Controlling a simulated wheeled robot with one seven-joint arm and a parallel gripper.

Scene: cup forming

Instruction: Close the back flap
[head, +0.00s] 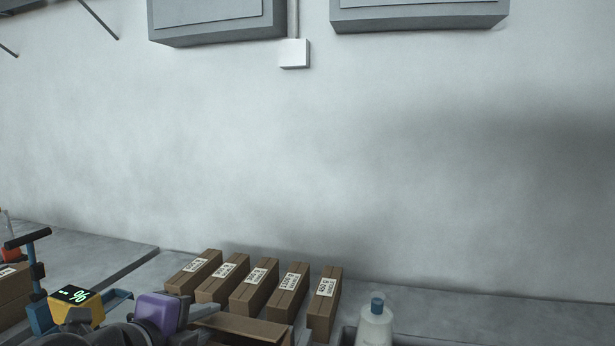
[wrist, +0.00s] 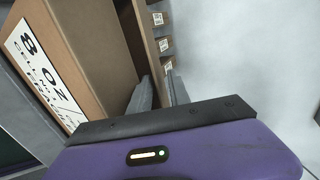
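A brown carton with a white printed label (wrist: 42,68) fills the left of the wrist view. An upright brown flap (wrist: 138,40) rises beside its opening, with a dark gap between. My purple gripper (wrist: 163,88) has its two grey fingers a little apart, at the flap's near end; whether they touch it I cannot tell. In the head view my gripper (head: 206,312) is at the bottom left, beside a brown cardboard flap (head: 245,327) at the lower edge. The rest of that carton is out of frame.
Several closed, labelled brown boxes (head: 255,287) stand in a row on the grey bench (head: 450,318) just behind the flap. A bottle with a blue cap (head: 375,322) stands to the right. A yellow device with a lit display (head: 75,300) is at left. The wall is behind.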

